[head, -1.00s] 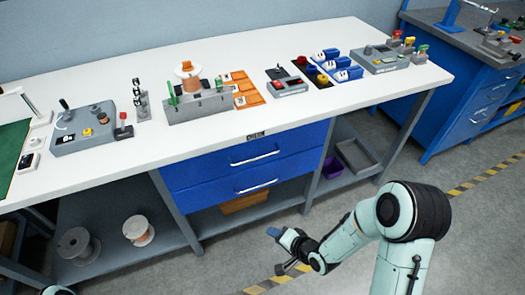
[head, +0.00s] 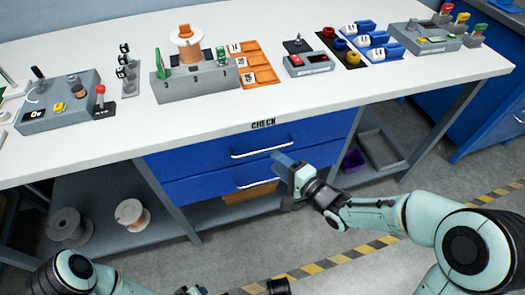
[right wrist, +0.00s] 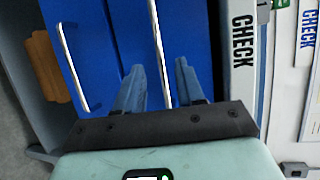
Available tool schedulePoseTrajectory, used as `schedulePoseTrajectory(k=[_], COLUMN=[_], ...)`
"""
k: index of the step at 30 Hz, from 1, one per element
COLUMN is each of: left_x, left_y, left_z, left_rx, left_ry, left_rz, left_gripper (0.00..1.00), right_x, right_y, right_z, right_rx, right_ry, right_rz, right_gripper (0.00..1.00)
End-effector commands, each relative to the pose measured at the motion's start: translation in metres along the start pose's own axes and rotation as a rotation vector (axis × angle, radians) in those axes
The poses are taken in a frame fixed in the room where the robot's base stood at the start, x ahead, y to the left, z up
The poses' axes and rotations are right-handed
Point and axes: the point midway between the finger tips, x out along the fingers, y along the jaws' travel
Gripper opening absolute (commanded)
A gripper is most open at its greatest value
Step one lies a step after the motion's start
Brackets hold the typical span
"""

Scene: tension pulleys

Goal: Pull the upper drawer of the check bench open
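The check bench (head: 150,140) has two blue drawers under its white top. The upper drawer (head: 215,158) is shut, with a pale bar handle (head: 262,152) below the CHECK label. My right gripper (head: 282,158) is in front of the upper drawer, by the right end of that handle. In the right wrist view its two fingers (right wrist: 160,85) are apart, and the upper handle (right wrist: 157,45) shows in the gap between them. I cannot tell whether they touch it. Parts of my left arm show at the bottom of the head view, but its fingers do not.
The lower drawer (head: 205,187) is also shut, with its own handle (head: 258,184). Cable spools (head: 131,214) stand on the lower shelf at left. A grey tray (head: 381,149) and a purple bin (head: 352,160) are on the shelf at right. Devices stand on the bench top.

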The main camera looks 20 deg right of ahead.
Motion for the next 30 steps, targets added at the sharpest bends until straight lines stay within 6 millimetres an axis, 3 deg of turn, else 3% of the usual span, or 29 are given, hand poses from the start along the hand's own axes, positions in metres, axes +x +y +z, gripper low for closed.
schedulePoseTrajectory(k=[3,10,15,24,27,28,30], left_x=[0.010,0.020,0.022,0.022,0.022,0.022,0.022], left_y=[-0.003,-0.014,-0.018,-0.019,-0.019,-0.019,-0.019], left_z=[-0.010,0.001,0.006,0.007,0.007,0.007,0.007], left_rx=[-0.002,-0.013,-0.017,-0.018,-0.018,-0.018,-0.018], left_ry=[0.031,-0.005,-0.021,-0.024,-0.024,-0.024,-0.024], left_rz=[-0.002,-0.021,-0.029,-0.030,-0.030,-0.030,-0.030], left_gripper=[0.43,0.43,0.43,0.43,0.43,0.43,0.43], right_x=[0.028,0.064,0.075,0.076,0.076,0.076,0.076], right_y=[0.002,0.002,0.001,0.000,0.000,0.000,0.000], right_z=[0.001,0.000,0.000,0.000,0.000,0.000,0.000], right_rx=[-0.001,0.000,-0.001,-0.001,-0.001,-0.001,-0.001], right_ry=[-0.003,0.000,0.000,0.001,0.001,0.001,0.001], right_rz=[-0.001,0.000,0.001,0.001,0.001,0.001,0.001], right_gripper=[0.38,0.38,0.38,0.38,0.05,0.00,0.00])
